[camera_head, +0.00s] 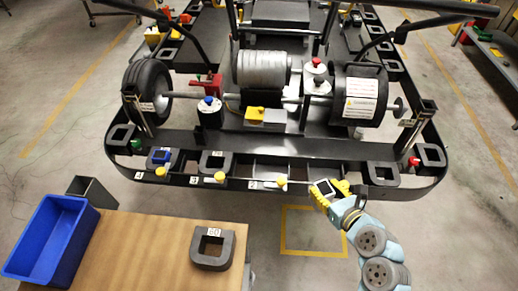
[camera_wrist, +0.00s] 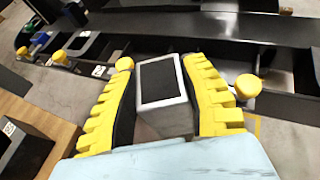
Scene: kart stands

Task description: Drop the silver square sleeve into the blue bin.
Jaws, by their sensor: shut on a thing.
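The silver square sleeve (camera_wrist: 162,104) is a short square tube with a dark opening, held between the two yellow ribbed fingers of my gripper (camera_wrist: 165,100) in the wrist view. In the head view my gripper (camera_head: 328,192) is at the front right edge of the kart stand, with the sleeve (camera_head: 323,188) showing between its fingers. The blue bin (camera_head: 50,240) stands at the lower left of the head view, on the left part of the wooden table. It is far to the left of my gripper and looks empty inside.
A dark square block with an opening (camera_head: 212,247) lies on the wooden table (camera_head: 150,255). A grey bin (camera_head: 92,192) is behind the blue bin. The kart stand's front rail (camera_head: 300,186) has several yellow knobs. Open floor with a yellow marked square (camera_head: 300,252) lies below my gripper.

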